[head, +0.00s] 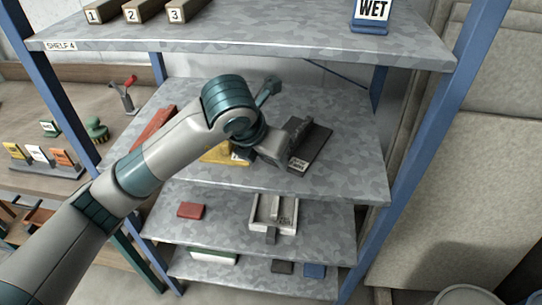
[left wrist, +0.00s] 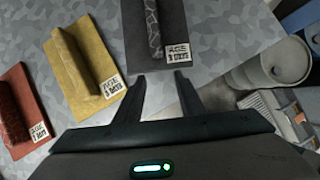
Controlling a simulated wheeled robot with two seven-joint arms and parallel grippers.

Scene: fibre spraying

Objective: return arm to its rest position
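My left arm (head: 150,165) reaches in from the lower left across the shelf unit. Its left gripper (head: 276,148) hangs over the second shelf from the top, by the dark panel (head: 318,145). In the left wrist view my left gripper (left wrist: 163,82) is open, its two fingers apart with nothing between them. The fingertips point at the near edge of the dark panel (left wrist: 135,45), which carries a grey patterned strip and a label. Whether they touch it I cannot tell. My right gripper is not in view.
A yellow panel (head: 222,155) and a red panel (head: 153,130) lie left of the dark one. Blue posts (head: 408,155) and the top shelf (head: 270,40) frame the space. Lower shelves hold a red block (head: 190,210) and a grey tray (head: 255,212). A workbench (head: 25,100) stands left.

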